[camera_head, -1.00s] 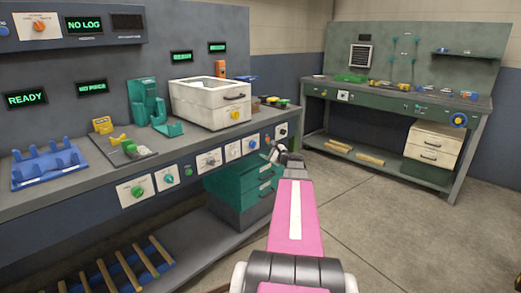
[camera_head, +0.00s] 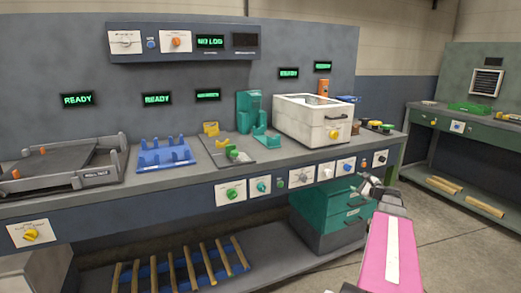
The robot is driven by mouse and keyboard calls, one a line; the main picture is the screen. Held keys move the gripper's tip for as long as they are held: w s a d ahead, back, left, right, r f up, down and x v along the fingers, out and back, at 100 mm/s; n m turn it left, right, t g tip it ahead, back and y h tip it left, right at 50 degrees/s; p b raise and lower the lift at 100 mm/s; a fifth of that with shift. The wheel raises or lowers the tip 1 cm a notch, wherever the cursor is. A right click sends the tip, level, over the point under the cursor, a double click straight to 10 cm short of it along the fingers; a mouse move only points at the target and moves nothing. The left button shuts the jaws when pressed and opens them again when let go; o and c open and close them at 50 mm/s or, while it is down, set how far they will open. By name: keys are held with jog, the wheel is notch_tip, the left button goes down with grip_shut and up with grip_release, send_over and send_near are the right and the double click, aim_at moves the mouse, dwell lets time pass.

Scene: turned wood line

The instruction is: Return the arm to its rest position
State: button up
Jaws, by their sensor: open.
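My arm, with its pink link (camera_head: 392,250), reaches up from the lower right of the head view. My gripper (camera_head: 368,183) is at its far end, small and dark, open, with nothing seen in it. In the picture it lies in front of the bench's front edge, over the right side of the green drawer unit (camera_head: 328,222). I cannot tell how far it is from the bench.
The long bench (camera_head: 190,180) carries a grey tray (camera_head: 98,177), a blue rack (camera_head: 165,158), a green fixture (camera_head: 250,110) and a white box (camera_head: 312,121). Wooden bars (camera_head: 190,268) lie on its lower shelf. Open floor (camera_head: 430,225) separates it from a second bench (camera_head: 478,132).

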jog(key=s+a+f+n+g+y, duration=0.1)
jog(key=a+f+n+g, duration=0.2)
jog(key=a, duration=0.4)
jog(key=s+a+f+n+g, duration=0.2)
jog(key=a+f+n, duration=0.1)
jog(key=a, duration=0.4)
jog(key=s+a+f+n+g+h, duration=0.4)
jog(key=s+a+f+n+g, duration=0.1)
jog(key=s+a, duration=0.4)
jog(key=s+a+f+n+g+h, duration=0.4)
jog(key=s+a+f+n+g, duration=0.1)
jog(key=s+a+n, duration=0.4)
jog(key=shift+a+f+n+g, duration=0.35)
jog(key=shift+f+n, duration=0.35)
jog(key=shift+f, duration=0.2)
